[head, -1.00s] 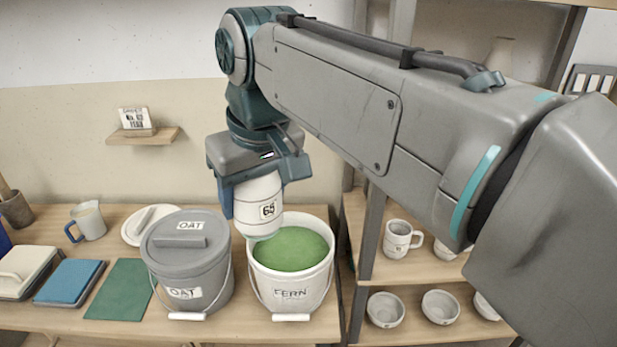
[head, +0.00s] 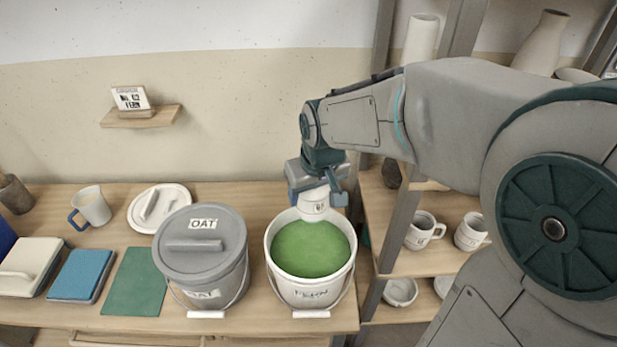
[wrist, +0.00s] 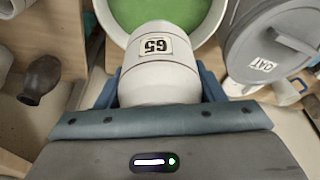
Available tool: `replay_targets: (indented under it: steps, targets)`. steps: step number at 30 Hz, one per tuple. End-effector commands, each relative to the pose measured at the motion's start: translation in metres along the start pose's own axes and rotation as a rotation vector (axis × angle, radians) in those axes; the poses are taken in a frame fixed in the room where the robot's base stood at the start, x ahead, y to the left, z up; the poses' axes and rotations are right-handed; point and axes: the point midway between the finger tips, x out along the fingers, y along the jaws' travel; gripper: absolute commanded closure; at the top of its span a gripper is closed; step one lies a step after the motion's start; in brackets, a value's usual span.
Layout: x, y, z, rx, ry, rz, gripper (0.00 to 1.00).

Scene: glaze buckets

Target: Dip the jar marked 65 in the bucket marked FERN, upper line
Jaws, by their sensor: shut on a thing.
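My gripper (head: 319,193) is shut on a white jar (head: 314,208) at the back rim of the FERN bucket. In the wrist view the jar (wrist: 160,75) shows its 65 label, and blue fingers hold it on both sides. The white FERN bucket (head: 310,293) is open and full of green glaze (head: 311,249). The jar's lower end hangs over the back edge of the glaze; whether it touches the rim or glaze I cannot tell. In the wrist view the glaze (wrist: 150,8) lies beyond the jar.
The lidded grey OAT bucket (head: 201,265) stands close left of the FERN bucket. A white lid (head: 159,208), a mug (head: 92,207) and a green mat (head: 139,282) lie further left. A shelf (head: 385,270) with cups stands at the right. A card (head: 130,98) sits on a wall ledge.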

Motion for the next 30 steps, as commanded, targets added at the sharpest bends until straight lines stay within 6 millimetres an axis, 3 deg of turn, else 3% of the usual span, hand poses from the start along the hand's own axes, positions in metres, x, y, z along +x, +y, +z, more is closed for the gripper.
replay_targets:
  steps: [6, 16, 23, 30]
  targets:
    - [0.032, -0.006, 0.011, -0.015, -0.001, -0.001, 0.7]
    - [0.054, -0.007, 0.017, -0.019, 0.004, -0.001, 0.7]
    - [0.082, -0.007, 0.025, -0.018, 0.003, -0.001, 0.7]
    - [0.078, -0.008, 0.025, -0.019, 0.005, -0.001, 0.7]
